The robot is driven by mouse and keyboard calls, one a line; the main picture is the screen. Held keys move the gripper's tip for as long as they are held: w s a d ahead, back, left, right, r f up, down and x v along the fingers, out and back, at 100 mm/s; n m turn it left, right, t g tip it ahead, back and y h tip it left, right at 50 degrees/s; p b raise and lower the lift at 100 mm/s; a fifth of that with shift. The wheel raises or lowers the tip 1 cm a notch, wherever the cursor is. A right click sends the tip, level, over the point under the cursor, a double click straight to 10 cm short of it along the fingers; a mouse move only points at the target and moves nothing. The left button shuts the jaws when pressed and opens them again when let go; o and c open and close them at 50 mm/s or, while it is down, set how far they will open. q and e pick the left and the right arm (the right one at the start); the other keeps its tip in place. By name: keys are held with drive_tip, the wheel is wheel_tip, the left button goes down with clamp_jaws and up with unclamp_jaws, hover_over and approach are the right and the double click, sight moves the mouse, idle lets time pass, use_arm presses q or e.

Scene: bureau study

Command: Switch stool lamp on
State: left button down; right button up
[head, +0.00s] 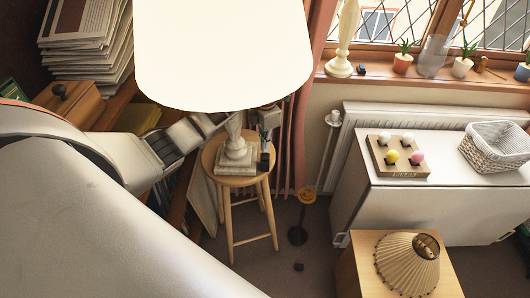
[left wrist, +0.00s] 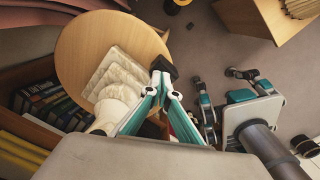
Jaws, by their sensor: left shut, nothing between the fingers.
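The stool lamp's large shade (head: 223,50) is bright white at the top of the head view and hides part of my left arm. Its pale stepped base (head: 237,160) stands on the round wooden stool (head: 222,177); the base (left wrist: 120,75) also shows in the left wrist view. A small black piece (left wrist: 164,68) sits beside the base near the stool's edge. My left gripper (head: 265,138) is shut and empty, just right of the base. Its teal fingers (left wrist: 163,88) reach to the black piece; I cannot tell whether they touch. My right gripper (left wrist: 222,80) appears open, beyond the stool.
Books and paper stacks (head: 90,35) fill the left shelves. A dark floor stand (head: 298,235) is right of the stool. A white cabinet (head: 445,205) carries a ball board (head: 398,170) and a basket (head: 497,147). A pleated lamp (head: 407,264) stands at front right.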

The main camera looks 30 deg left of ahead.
sight(265, 154)
use_arm(q)
drive_tip(key=shift+r, duration=2.5)
use_arm(e)
drive_tip(key=shift+r, duration=0.2)
